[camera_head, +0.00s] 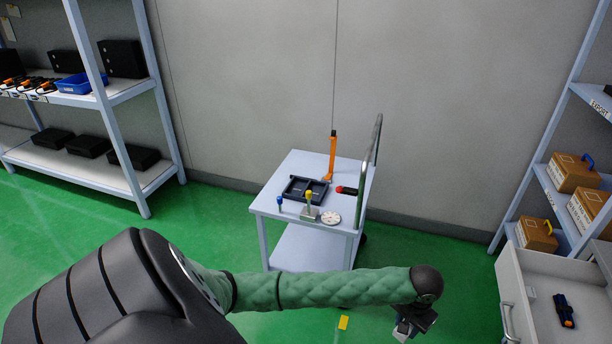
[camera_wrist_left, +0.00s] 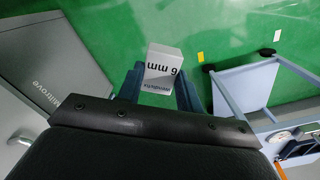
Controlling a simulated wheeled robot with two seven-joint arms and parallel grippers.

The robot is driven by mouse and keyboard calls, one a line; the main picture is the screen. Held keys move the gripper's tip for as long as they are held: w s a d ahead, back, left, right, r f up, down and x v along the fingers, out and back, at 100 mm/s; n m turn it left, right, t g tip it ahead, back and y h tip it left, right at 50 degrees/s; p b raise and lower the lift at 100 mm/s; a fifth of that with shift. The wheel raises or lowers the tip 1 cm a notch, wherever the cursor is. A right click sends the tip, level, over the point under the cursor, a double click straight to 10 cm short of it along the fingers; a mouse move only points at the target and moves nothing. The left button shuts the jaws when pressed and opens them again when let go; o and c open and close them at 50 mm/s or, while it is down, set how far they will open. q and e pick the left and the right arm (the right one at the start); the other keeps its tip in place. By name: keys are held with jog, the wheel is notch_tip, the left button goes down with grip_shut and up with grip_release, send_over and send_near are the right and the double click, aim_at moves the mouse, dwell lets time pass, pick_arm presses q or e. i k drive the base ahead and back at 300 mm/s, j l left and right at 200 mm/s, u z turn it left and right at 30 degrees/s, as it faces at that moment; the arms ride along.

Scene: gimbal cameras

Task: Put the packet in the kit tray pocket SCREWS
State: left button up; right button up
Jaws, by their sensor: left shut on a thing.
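My left gripper (camera_head: 412,328) is at the lower right of the head view, low in front of the cart and well apart from it. In the left wrist view the left gripper (camera_wrist_left: 160,88) is shut on the packet (camera_wrist_left: 163,70), a small pale box-shaped pack marked "6 mm". The fingers are on either side of it, above the green floor. The dark kit tray (camera_head: 287,190) lies on the cart top, with several pockets. Its pocket labels are too small to read, so I cannot tell which is SCREWS. My right gripper is not in view.
Shelves stand left and right. An open drawer (camera_head: 512,262) is at right.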

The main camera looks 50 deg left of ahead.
aim_at(297, 189)
jog(key=i+j+u, duration=0.15)
jog(key=j+u, duration=0.15)
jog(key=j, duration=0.15)
jog(key=i+j+u, duration=0.15)
jog(key=j+u, duration=0.2)
jog(key=i+j+u, duration=0.3)
jog(key=j, duration=0.15)
jog(key=i+j, duration=0.4)
jog(key=j, duration=0.2)
jog(key=i+j+u, duration=0.1)
jog(key=i+j, duration=0.3)
jog(key=j, duration=0.15)
